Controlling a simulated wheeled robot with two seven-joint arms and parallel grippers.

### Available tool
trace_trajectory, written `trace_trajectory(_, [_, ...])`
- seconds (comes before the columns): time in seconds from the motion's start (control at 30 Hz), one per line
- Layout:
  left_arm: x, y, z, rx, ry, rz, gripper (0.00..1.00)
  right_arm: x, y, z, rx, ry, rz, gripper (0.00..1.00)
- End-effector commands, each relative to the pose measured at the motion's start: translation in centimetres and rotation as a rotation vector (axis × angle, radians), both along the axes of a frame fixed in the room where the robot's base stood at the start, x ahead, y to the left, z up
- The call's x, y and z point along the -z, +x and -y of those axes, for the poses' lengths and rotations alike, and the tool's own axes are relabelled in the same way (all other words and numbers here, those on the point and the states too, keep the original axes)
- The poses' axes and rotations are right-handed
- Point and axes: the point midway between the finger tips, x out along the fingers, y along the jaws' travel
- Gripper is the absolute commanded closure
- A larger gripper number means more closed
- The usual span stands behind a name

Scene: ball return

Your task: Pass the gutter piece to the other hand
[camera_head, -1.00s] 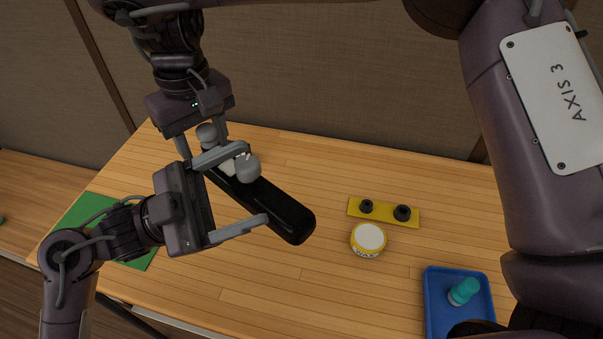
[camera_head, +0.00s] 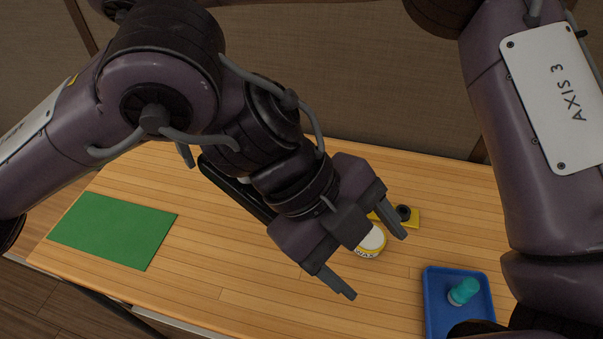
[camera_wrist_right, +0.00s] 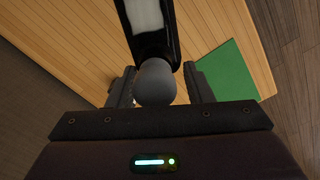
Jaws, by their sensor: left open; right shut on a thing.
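The gutter piece (camera_head: 237,190) is a long black bar, tilted and partly hidden behind my left arm in the head view. In the right wrist view the gutter piece (camera_wrist_right: 170,42) has a pale patch and a grey rounded knob (camera_wrist_right: 155,83). My right gripper (camera_wrist_right: 158,88) is shut on the gutter piece, its fingers on either side of the knob. In the head view most of it is hidden behind my left arm. My left gripper (camera_head: 372,263) is open and empty, pointing down right, in front of the wax tin (camera_head: 370,244) and apart from the gutter piece's visible part.
A green mat (camera_head: 112,230) lies at the table's left. A blue tray (camera_head: 433,300) at the right holds a teal bottle (camera_head: 463,291). The wooden table (camera_head: 200,270) is bare at front left.

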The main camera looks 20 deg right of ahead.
Motion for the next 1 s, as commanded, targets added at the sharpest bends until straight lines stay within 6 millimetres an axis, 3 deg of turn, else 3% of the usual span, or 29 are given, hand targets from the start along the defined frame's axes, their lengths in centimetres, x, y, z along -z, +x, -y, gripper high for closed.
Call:
trace_trajectory(0.27, [0.3, 0.9, -0.4, 0.027, 0.264, 0.222, 0.29, 0.0, 0.0, 0.0, 0.0, 0.0, 0.0, 0.9])
trace_trajectory(0.47, [-0.1, 3.1, -1.4, -0.032, 0.454, 0.388, 0.29, 0.0, 0.0, 0.0, 0.0, 0.0, 0.0, 0.9])
trace_trajectory(0.8, [-3.1, 7.7, -3.6, -0.229, 0.691, 0.634, 0.29, 0.0, 0.0, 0.0, 0.0, 0.0, 0.0, 0.9])
trace_trajectory(1.0, [-4.2, 8.8, -4.2, -0.293, 0.737, 0.689, 0.29, 0.0, 0.0, 0.0, 0.0, 0.0, 0.0, 0.9])
